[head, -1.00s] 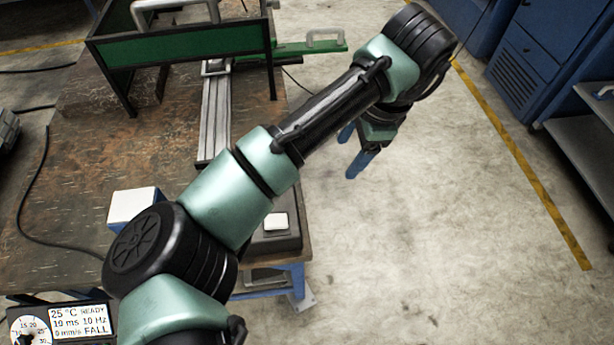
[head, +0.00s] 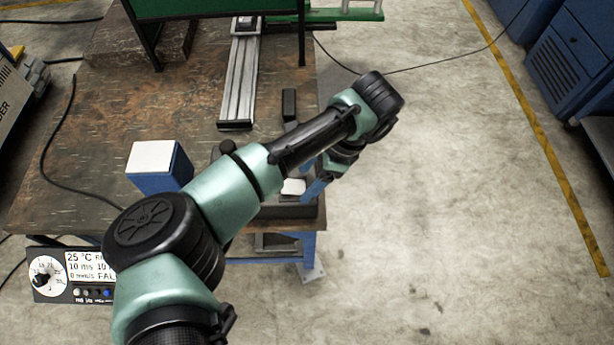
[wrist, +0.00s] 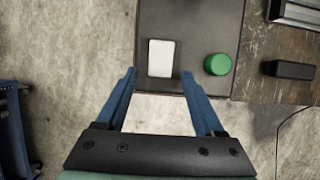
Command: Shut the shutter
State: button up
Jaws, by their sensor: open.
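A green frame (head: 205,8) stands at the table's far end, cut by the top edge of the head view. A green bar (head: 325,15) with a metal handle (head: 362,8) sticks out to its right. This looks like the shutter, but I cannot tell for certain. My gripper (head: 308,180) is at the table's near right corner, far from the handle. In the wrist view my gripper (wrist: 158,75) is open and empty, its blue fingers apart. The handle is not in the wrist view.
Below my gripper is a dark box (wrist: 190,20) with a white pad (wrist: 161,58) and a green button (wrist: 217,64). A metal rail (head: 240,85), a small black block (head: 289,104) and a blue, white-topped box (head: 158,165) are on the table.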

jog(key=shift+a+f, duration=0.2)
jog(key=shift+f, duration=0.25)
jog(key=shift+c, duration=0.2)
grip_shut()
jog(key=shift+s+a+r+h+p, duration=0.2)
jog(key=shift+r+h+p, duration=0.2)
jog(key=shift+h+p, duration=0.65)
jog(key=h, duration=0.1)
jog(key=h+p, duration=0.1)
jog(key=shift+w+a+h, duration=0.15)
jog(key=shift+a+h, duration=0.2)
jog(key=shift+o, duration=0.2)
grip_release()
